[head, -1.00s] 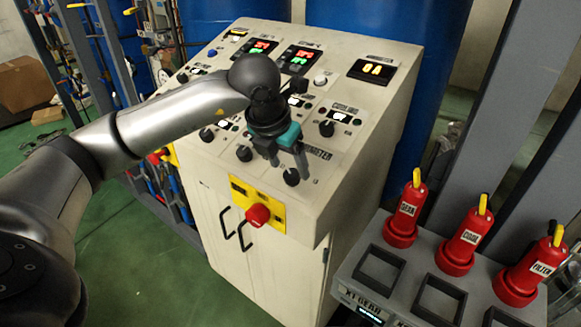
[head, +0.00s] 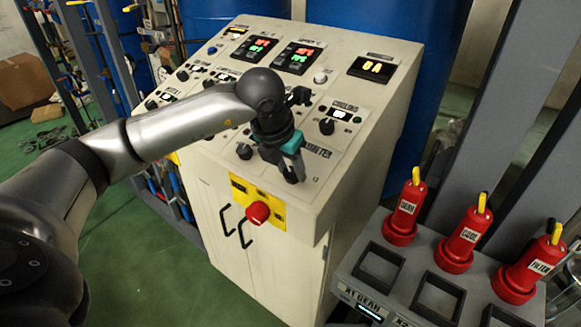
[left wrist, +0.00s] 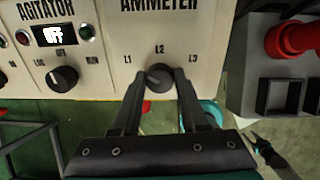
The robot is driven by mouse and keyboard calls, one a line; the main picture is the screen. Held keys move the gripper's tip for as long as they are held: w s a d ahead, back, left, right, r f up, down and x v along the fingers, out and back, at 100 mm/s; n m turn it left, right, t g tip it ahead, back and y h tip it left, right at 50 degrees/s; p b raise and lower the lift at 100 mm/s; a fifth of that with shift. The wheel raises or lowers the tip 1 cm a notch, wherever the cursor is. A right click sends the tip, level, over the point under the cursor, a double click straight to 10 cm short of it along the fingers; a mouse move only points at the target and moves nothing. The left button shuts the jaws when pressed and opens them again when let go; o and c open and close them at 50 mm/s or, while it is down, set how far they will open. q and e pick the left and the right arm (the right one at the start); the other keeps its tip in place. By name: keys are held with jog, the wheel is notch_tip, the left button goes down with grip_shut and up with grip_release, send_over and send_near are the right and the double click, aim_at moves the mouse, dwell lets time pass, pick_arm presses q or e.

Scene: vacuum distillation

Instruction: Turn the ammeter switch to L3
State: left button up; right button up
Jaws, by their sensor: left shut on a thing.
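The ammeter switch (head: 291,177) is a small black knob at the lower right of the sloping cream panel. In the left wrist view the knob (left wrist: 159,76) sits below the printed marks L1, L2 (left wrist: 159,48) and L3 (left wrist: 191,58). My left gripper (head: 290,168) is down at the knob, and its two dark fingers are shut on it, one on each side. Its fingers largely hide the knob in the head view. I cannot tell surely which mark the knob points at. A dark and teal part (left wrist: 268,152) at lower right may be my right gripper; its jaws are unclear.
The agitator knob (left wrist: 63,79) is left of the ammeter switch. A red emergency button (head: 257,212) on a yellow plate juts from the cabinet front. Red-handled, labelled plugs (head: 463,241) stand on a grey rack at right.

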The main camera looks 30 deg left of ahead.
pick_arm(q)
grip_shut()
